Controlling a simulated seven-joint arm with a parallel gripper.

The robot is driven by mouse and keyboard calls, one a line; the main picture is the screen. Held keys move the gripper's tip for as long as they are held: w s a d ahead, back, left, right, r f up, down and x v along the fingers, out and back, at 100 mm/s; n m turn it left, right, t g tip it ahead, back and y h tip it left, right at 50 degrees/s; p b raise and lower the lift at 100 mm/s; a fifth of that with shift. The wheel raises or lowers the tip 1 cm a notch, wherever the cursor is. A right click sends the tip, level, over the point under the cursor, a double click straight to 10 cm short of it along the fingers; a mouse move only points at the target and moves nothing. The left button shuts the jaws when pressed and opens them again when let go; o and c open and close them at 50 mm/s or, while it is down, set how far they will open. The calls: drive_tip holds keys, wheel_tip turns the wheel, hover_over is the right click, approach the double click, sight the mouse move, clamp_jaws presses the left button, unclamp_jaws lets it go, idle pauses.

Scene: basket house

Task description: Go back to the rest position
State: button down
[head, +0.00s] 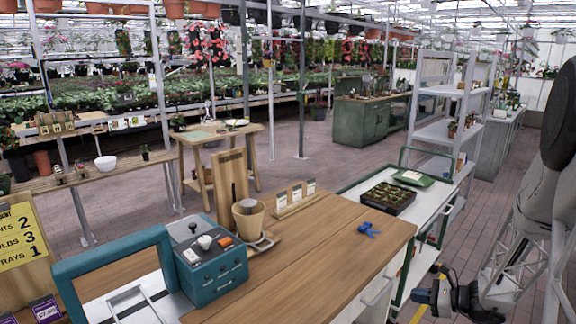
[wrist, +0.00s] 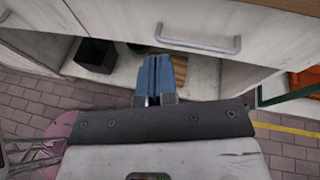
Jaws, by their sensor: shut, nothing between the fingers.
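My gripper (head: 424,296) is low at the right in the head view, beside the right end of the wooden counter (head: 300,262) and below its top. In the wrist view my gripper (wrist: 160,62) shows blue fingers pressed together with nothing between them. They point toward a white cabinet with an open lower shelf (wrist: 122,80) under a drawer with a metal handle (wrist: 240,44). I cannot tell whether the fingertips touch anything there.
A cart holding a seedling tray (head: 388,198) stands behind. A black box (wrist: 95,55) sits on the shelf. Brick floor (head: 470,225) is open at the right.

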drive_tip(key=s+a+r+n+g+h, duration=0.4)
drive_tip(key=s+a+r+n+g, duration=0.3)
drive_tip(key=s+a+r+n, duration=0.7)
drive_tip(key=s+a+r+n+t+h, duration=0.1)
drive_tip(key=s+a+r+n+h, duration=0.2)
drive_tip(key=s, duration=0.6)
drive_tip(key=s+a+r+n+t+h, duration=0.1)
drive_tip(key=s+a+r+n+h, duration=0.2)
drive_tip(key=s+r+n+h, duration=0.2)
drive_tip(key=shift+s+a+r+n, duration=0.2)
drive_tip(key=shift+s+r+n, duration=0.1)
drive_tip(key=shift+s+r, duration=1.7)
drive_tip(key=shift+s+f, duration=0.2)
drive_tip(key=shift+f, duration=0.1)
